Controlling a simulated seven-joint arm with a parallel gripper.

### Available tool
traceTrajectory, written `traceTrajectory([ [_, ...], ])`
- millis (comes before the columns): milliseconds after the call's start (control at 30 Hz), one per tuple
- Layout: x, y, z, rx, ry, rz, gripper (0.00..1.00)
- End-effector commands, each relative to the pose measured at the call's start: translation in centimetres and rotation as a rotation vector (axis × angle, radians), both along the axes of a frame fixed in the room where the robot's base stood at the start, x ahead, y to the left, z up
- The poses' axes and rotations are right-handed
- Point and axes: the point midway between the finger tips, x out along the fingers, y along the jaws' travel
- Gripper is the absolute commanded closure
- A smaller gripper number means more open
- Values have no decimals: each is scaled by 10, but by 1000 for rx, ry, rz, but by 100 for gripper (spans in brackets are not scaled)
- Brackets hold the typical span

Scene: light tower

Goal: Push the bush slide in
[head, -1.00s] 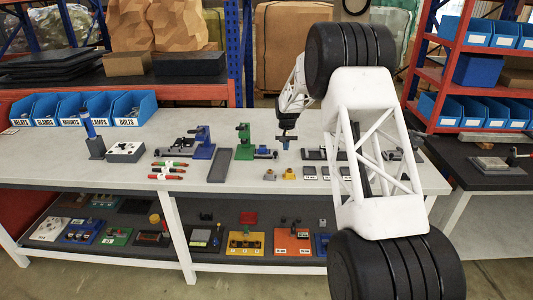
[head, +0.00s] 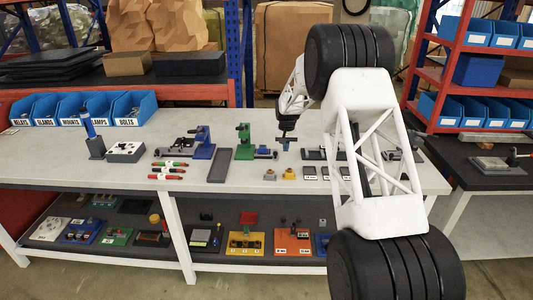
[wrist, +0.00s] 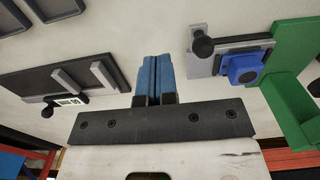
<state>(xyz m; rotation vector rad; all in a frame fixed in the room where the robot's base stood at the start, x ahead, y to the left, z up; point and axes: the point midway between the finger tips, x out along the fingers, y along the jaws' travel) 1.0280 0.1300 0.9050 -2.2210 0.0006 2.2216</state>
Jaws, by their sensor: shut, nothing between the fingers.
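The slide with a blue block (wrist: 243,69) on a grey plate and a black knob at its near end lies beside the green fixture (wrist: 295,95) at the right of the wrist view. I take it to be the bush slide. In the head view the slide (head: 264,153) sits just right of the green stand (head: 244,143). My gripper (wrist: 157,75) has blue fingers pressed together and empty. It is left of the slide's black knob in the wrist view, apart from it. In the head view my gripper (head: 284,145) is right of the slide, above the bench.
A dark tray with grey bars (wrist: 65,85) lies left of my gripper in the wrist view. On the bench (head: 120,177), a blue fixture (head: 203,143) and dark plate (head: 219,166) stand left of the green stand.

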Motion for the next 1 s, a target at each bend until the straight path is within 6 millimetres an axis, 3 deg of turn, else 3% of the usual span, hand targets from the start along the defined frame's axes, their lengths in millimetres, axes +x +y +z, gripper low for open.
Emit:
traceTrajectory([
  [700, 0, 0, -30, 0, 0, 0, 100],
  [1000, 0, 0, -33, 0, 0, 0, 100],
])
